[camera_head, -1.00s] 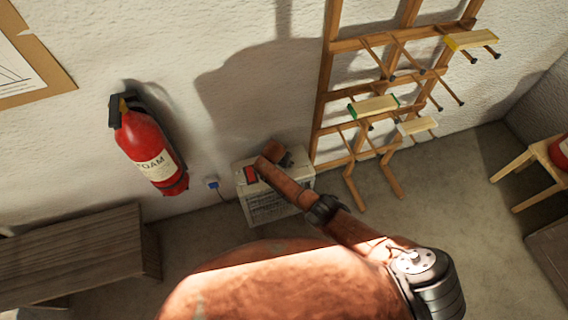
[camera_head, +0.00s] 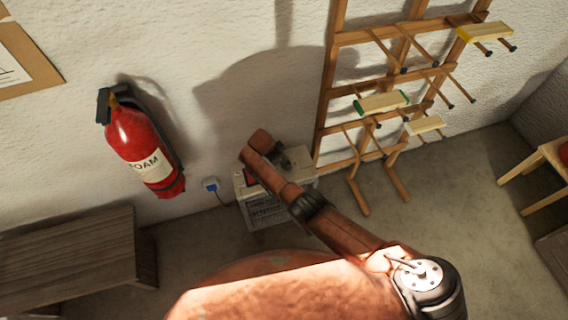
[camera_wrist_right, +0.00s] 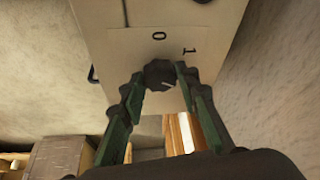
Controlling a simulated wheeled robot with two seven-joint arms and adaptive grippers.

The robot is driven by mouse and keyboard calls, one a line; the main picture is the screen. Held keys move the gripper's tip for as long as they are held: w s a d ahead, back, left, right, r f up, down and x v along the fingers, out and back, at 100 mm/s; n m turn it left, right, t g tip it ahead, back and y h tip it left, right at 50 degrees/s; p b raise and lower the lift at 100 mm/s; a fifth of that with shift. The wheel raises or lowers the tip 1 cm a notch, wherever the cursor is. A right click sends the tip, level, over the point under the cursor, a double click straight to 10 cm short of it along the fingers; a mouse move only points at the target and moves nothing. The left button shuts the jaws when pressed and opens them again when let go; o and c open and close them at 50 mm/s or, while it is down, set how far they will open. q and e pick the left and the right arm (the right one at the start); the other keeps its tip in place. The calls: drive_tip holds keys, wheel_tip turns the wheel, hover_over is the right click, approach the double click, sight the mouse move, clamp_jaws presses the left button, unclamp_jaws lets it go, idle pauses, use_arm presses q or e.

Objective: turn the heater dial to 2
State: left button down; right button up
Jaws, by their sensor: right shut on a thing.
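The heater (camera_head: 268,212) is a pale box with a slatted front, standing on the floor against the wall, partly covered by my right arm in the head view. The right wrist view shows its pale panel (camera_wrist_right: 135,45) with the marks 0 and 1. No 2 is legible there. The dark round dial (camera_wrist_right: 158,73) sits below the 0, with a light pointer line towards the lower right. My right gripper (camera_wrist_right: 160,78) has its green-lined fingers on both sides of the dial and is shut on it. My left gripper is in neither view.
A wooden bench (camera_head: 75,255) stands at lower left. A stool (camera_head: 540,175) stands far right.

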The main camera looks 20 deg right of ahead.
idle(0.4)
drive_tip(key=o, duration=1.2)
drive_tip(key=shift+c, duration=0.2)
drive_tip(key=v, duration=1.2)
drive_tip(key=shift+s, duration=0.1)
